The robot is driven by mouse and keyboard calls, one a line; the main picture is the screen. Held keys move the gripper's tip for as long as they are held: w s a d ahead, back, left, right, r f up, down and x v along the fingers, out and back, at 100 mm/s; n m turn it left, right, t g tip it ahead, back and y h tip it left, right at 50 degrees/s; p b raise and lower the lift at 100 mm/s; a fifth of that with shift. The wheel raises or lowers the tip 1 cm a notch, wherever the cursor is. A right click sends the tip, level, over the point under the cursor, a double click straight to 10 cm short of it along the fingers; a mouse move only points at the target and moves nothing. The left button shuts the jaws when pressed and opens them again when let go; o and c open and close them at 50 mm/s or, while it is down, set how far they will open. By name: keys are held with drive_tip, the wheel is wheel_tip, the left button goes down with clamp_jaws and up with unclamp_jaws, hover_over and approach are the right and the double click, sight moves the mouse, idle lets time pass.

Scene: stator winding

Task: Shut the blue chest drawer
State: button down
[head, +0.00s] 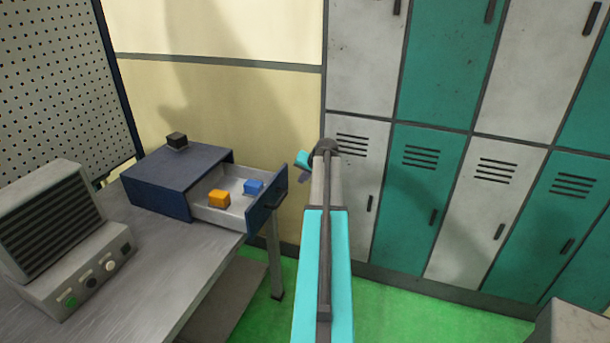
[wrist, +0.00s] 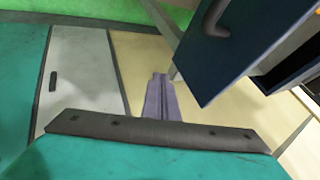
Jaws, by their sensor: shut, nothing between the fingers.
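The dark blue chest (head: 165,186) stands on the bench at left. Its drawer (head: 267,203) is pulled out to the right, showing a pale tray inside. An orange block (head: 219,198) and a blue block (head: 253,187) lie in the tray. In the wrist view the drawer's dark front (wrist: 236,50) is at upper right, with its handle (wrist: 214,18) near the top. My gripper (wrist: 160,76) is shut and empty, its fingertips just left of the drawer front in that view. In the head view my arm is right of the drawer and its fingertips are hard to make out.
A small dark block (head: 177,141) sits on top of the chest. A grey control box (head: 62,240) with buttons stands at the bench's left. The drawer overhangs the bench (head: 160,270) edge. Lockers (head: 420,190) line the wall behind my arm.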

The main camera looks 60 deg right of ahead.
drive_tip(key=w+p, duration=0.1)
drive_tip(key=w, duration=0.1)
drive_tip(key=w+a+p, duration=0.1)
drive_tip(key=w, duration=0.1)
drive_tip(key=shift+f, duration=0.15)
